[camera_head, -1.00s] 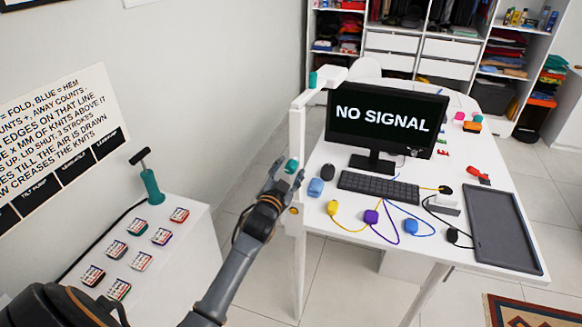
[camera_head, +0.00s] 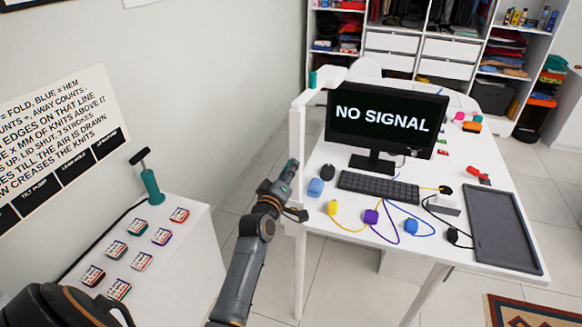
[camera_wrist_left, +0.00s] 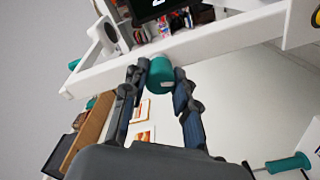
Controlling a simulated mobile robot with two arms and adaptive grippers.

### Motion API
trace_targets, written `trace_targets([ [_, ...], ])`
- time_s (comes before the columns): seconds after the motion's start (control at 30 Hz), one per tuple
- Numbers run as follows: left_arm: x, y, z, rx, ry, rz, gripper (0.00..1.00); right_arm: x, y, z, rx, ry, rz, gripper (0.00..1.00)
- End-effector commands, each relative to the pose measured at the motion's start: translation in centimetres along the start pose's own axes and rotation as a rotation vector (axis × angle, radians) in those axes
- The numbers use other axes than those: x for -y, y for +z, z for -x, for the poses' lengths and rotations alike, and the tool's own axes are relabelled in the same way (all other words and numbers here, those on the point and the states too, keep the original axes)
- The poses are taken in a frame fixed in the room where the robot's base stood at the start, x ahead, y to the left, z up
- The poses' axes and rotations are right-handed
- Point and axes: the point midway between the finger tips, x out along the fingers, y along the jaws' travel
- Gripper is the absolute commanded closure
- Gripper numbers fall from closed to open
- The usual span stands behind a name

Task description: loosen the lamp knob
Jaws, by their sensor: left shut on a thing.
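The white lamp stand (camera_head: 297,130) rises at the left edge of the desk, with a short arm (camera_head: 325,78) at its top. A teal knob (camera_head: 293,164) sits on the post at about desk height; it shows larger in the left wrist view (camera_wrist_left: 160,71). My left gripper (camera_head: 288,174) is at this knob, with one finger on each side of it in the left wrist view (camera_wrist_left: 158,80), shut on it. The fingers partly hide the knob in the head view. Another teal knob (camera_head: 312,79) is at the top of the post. My right gripper is not in view.
The white desk (camera_head: 440,170) holds a monitor (camera_head: 385,118), a keyboard (camera_head: 377,187), coloured cabled plugs and a dark tray (camera_head: 505,228). A teal pump handle (camera_head: 150,185) stands on the white cabinet (camera_head: 185,250) at left. Floor is open between cabinet and desk.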

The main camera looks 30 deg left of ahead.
Motion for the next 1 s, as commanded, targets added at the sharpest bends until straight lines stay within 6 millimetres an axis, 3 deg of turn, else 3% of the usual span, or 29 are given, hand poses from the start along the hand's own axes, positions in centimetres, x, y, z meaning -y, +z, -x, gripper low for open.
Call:
trace_targets([
  [0.23,-0.05,-0.1,-0.02,-0.002,0.001,0.058,1.0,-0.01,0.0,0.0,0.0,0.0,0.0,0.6],
  [0.27,-0.05,-0.1,-0.02,-0.002,0.001,0.058,0.7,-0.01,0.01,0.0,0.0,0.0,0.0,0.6],
  [0.4,-0.05,-0.09,-0.02,-0.001,0.001,0.055,0.45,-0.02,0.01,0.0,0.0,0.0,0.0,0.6],
  [0.9,0.0,-0.02,0.0,0.0,0.0,0.049,0.49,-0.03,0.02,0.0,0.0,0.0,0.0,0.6],
  [1.0,0.02,-0.03,0.0,0.001,0.0,-0.057,0.49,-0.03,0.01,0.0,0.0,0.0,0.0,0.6],
])
